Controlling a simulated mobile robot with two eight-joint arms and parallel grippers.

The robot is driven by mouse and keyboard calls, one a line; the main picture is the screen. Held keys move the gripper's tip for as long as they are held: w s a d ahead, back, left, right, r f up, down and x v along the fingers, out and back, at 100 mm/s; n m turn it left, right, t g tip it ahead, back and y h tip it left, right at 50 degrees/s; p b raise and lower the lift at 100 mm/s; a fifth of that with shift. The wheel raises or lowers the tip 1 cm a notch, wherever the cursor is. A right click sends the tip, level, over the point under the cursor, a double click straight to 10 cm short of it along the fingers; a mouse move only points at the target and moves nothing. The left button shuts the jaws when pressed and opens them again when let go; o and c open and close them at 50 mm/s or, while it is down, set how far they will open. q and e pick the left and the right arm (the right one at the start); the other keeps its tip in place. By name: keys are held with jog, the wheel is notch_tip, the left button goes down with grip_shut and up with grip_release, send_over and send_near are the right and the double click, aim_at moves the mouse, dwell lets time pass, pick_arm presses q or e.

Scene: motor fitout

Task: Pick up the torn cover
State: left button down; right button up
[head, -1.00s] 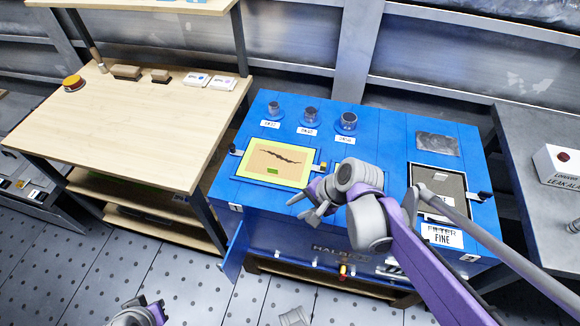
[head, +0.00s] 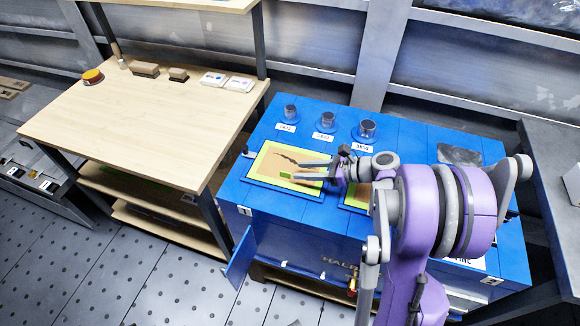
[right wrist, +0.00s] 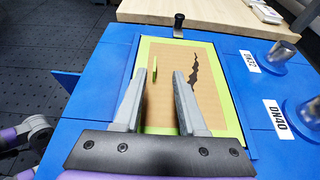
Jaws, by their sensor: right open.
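The torn cover (head: 266,166) is a tan panel with a yellow-green border and a dark jagged tear. It lies flat in the blue cabinet top at its left end. It also fills the middle of the right wrist view (right wrist: 187,50), with a small green tab (right wrist: 153,63) standing on it. My right gripper (head: 298,171) is open over the cover, its fingers reaching in from the right. In the right wrist view the fingertips (right wrist: 165,70) are apart, with the tab close to one finger and the tear beside the other. I cannot tell whether they touch. My left gripper is not in view.
Three lidded ports with labels stand behind the cover on the blue cabinet (head: 400,135). Another green-edged patch (head: 354,196) shows right of the cover, mostly hidden by my arm. A wooden bench (head: 150,115) stands left. A blue flap (head: 240,258) hangs out at the cabinet's front.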

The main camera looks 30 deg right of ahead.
aim_at(290, 164)
jog(key=x, duration=0.4)
jog(key=shift+s+a, duration=0.1)
jog(key=shift+a, duration=0.35)
jog(key=shift+w+a+f, duration=0.2)
jog(key=shift+w, duration=0.15)
grip_shut()
